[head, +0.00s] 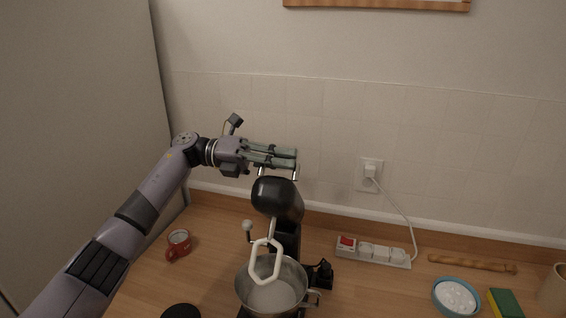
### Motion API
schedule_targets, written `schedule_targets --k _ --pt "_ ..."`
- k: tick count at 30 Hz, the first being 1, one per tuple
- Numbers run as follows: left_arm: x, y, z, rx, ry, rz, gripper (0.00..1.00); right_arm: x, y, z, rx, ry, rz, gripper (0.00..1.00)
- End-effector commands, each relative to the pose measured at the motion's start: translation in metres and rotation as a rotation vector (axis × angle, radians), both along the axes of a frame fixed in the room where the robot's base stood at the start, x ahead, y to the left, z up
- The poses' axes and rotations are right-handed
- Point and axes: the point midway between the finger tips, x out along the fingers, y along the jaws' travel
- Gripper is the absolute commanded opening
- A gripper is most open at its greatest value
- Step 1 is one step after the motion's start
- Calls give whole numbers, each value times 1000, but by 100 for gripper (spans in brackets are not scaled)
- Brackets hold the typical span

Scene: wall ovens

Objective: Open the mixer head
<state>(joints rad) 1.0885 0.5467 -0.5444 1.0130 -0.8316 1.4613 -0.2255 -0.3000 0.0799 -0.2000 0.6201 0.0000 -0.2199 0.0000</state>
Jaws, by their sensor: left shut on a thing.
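The stand mixer has a black head (278,197) that is tilted up, with a white beater (264,262) hanging from it into the top of the metal bowl (244,290). The bowl sits below the head and holds something pale. My left gripper (283,162) reaches in from the left, at the upper end of the head, with its fingers pointing right. It is shut on the mixer head; the exact contact is hard to see. My right gripper is not in view.
To the right are a power strip (374,252), a rolling pin (472,264), a blue bowl (437,297) and a sponge (505,303). A cable runs up to the wall socket (368,173). A tall grey panel (80,120) stands at left.

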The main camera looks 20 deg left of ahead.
Motion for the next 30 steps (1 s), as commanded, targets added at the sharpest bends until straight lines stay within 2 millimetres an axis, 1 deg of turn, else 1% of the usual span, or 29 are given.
schedule_targets --k 1,5,6,15,22,25,28,30 --pt "1 0 3 -5 -2 3 0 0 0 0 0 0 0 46" --pt "0 0 3 -5 -3 3 0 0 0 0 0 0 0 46" --pt "0 0 3 -5 -3 3 12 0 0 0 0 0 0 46" --pt "0 0 1 -2 -2 1 31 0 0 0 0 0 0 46" --pt "0 0 0 -1 -1 1 31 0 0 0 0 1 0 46" --pt "0 3 0 -1 -1 2 31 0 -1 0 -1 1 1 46" --pt "1 13 1 0 -1 4 31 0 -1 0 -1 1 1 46" --pt "1 26 1 0 0 6 31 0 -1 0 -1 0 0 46"
